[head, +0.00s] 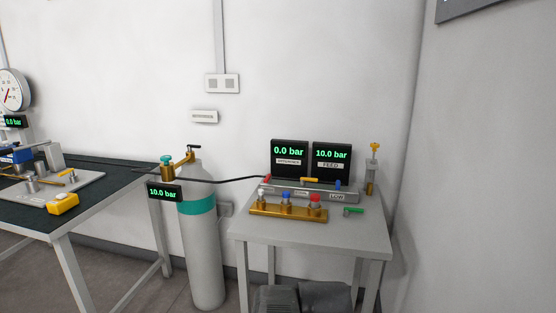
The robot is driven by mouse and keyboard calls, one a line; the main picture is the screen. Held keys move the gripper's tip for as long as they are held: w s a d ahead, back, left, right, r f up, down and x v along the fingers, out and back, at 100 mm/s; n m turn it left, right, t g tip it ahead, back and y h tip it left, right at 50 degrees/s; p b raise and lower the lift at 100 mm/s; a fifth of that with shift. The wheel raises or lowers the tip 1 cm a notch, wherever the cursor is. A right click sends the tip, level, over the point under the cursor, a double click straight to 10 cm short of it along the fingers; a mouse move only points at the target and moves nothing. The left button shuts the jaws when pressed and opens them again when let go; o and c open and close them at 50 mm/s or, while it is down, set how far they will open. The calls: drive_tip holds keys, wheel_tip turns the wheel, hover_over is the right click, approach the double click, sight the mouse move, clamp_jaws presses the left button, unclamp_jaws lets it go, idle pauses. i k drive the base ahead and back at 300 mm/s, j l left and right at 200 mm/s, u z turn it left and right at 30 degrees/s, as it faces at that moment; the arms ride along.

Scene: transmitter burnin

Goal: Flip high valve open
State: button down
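A grey valve block (319,191) lies on the small table at the right, below two displays. A red handle (267,179) is at its left end, a yellow lever (309,180) lies flat near its middle, and a blue handle (338,184) is near its right end. A label reading LOW (337,197) is on the right of its front. Another label (301,191) further left is partly hidden and too small to read, so I cannot tell which handle is the high valve. My gripper is not in view.
A brass manifold (270,212) with blue and red knobs lies in front of the block. Displays read 0.0 bar (289,151) and 10.0 bar (332,154). A green lever (353,211) lies right. A gas cylinder (203,250) stands left of the small table (360,237), joined by a black hose.

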sight(269, 178)
drive_tip(key=i+j+z, duration=0.2)
drive_tip(key=i, duration=0.3)
drive_tip(key=i+j+z, duration=0.15)
drive_tip(key=i, duration=0.35)
